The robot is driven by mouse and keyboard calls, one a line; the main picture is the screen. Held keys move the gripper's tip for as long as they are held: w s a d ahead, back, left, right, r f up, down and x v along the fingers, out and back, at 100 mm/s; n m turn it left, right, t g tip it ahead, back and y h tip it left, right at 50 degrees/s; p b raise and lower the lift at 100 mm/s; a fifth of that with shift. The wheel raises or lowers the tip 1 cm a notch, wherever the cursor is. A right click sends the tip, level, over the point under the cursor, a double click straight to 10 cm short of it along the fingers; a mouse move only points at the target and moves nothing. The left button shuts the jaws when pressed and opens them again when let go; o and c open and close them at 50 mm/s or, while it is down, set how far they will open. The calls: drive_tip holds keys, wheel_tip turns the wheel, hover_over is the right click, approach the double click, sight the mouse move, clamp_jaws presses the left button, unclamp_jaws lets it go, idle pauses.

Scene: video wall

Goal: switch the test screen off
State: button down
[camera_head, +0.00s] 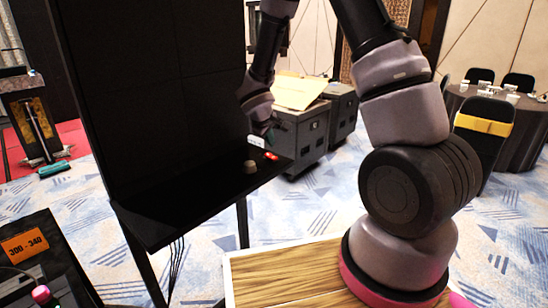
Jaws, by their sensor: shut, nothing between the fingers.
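The test screen (150,90) is a large black panel at the left, standing upright, its face dark. A black shelf (200,205) juts out below it. A small red switch (271,156) sits near the shelf's right end. A round grey-brown knob (251,167) stands on the shelf to the left of the switch. My gripper (268,132) is shut and empty, a little above the red switch beside the panel's right edge. It looks apart from the switch, though its dark fingertips are small and hard to make out.
A small white label or box (255,141) shows behind the shelf's end. Dark wheeled cases (300,140) stand behind, with a tan sheet (297,92) on top. Cables (175,268) hang under the shelf. A round table (520,130) with chairs is at the right. Patterned carpet lies between.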

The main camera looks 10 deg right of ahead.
drive_tip(key=shift+w+a+r, duration=0.15)
drive_tip(key=shift+w+r, duration=0.05)
drive_tip(key=shift+r, duration=0.55)
drive_tip(key=shift+w+a+r, duration=0.15)
drive_tip(key=shift+w+r, duration=0.05)
drive_tip(key=shift+r, duration=0.55)
wheel_tip(320, 180, up, 9)
drive_tip(key=m, duration=0.3)
hover_over(270, 156)
drive_tip(key=s+d, duration=0.4)
drive_tip(key=d, duration=0.1)
drive_tip(key=s+d+r+m+g, duration=0.1)
drive_tip(key=s+d+r+m, duration=0.3)
drive_tip(key=s+r, duration=0.4)
drive_tip(key=s+a+r+m+t+y, duration=0.1)
drive_tip(key=s+r+m+y, duration=0.1)
drive_tip(key=s+r, duration=0.3)
drive_tip(key=s+a+r+m+t+y, duration=0.1)
drive_tip(key=s+r, duration=0.4)
drive_tip(key=s, duration=0.7)
drive_tip(key=a+m+y, duration=0.1)
drive_tip(key=y, duration=0.1)
drive_tip(key=shift+s+a+m+y, duration=0.2)
drive_tip(key=shift+s+m+y, duration=0.1)
drive_tip(key=shift+m, duration=0.1)
drive_tip(key=shift+w, duration=0.1)
